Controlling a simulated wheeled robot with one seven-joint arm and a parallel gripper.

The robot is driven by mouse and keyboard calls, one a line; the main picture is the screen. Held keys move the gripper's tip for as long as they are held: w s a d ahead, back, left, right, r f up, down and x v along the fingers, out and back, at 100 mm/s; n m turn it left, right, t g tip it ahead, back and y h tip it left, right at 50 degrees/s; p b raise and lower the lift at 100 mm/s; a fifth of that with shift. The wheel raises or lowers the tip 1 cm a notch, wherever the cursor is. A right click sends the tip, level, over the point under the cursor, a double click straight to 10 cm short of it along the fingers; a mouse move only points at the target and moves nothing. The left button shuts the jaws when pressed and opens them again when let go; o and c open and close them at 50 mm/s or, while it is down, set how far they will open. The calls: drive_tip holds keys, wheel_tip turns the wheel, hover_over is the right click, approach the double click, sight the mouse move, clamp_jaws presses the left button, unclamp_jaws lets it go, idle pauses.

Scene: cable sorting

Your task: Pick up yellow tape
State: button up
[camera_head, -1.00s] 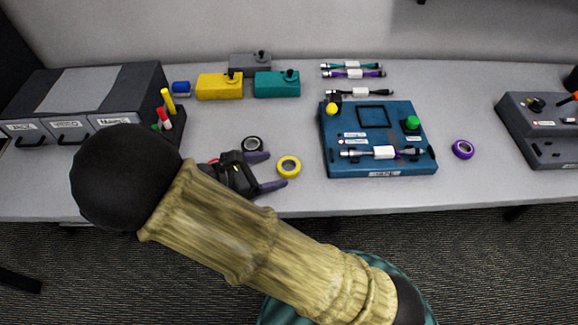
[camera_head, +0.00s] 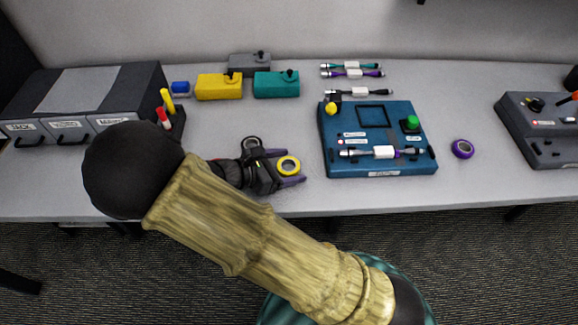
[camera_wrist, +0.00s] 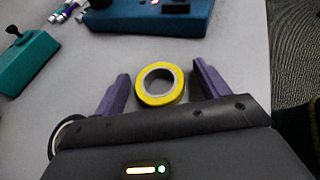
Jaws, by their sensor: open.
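The yellow tape (camera_head: 288,174) is a small roll with a grey core, lying on the table left of the blue test box. My gripper (camera_head: 291,167) is open, with its two purple fingers on either side of the tape. In the wrist view the yellow tape (camera_wrist: 161,98) lies between the fingers of my gripper (camera_wrist: 161,82), in front of the palm. The tape's lower edge in that view is close to the palm's edge.
A black tape roll (camera_head: 251,144) lies just behind my gripper; it also shows in part in the wrist view (camera_wrist: 62,134). The blue test box (camera_head: 376,165) stands to the right, with a purple tape (camera_head: 463,149) beyond it. A teal box (camera_head: 277,86) stands behind.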

idle(0.3)
drive_tip(key=c, duration=1)
drive_tip(key=shift+c, duration=0.2)
drive_tip(key=shift+w+r, duration=0.1)
drive_tip(key=shift+a+r, duration=0.1)
drive_tip(key=shift+r, duration=0.2)
wheel_tip(320, 180, up, 27)
drive_tip(key=p, duration=0.4)
drive_tip(key=shift+r, duration=0.15)
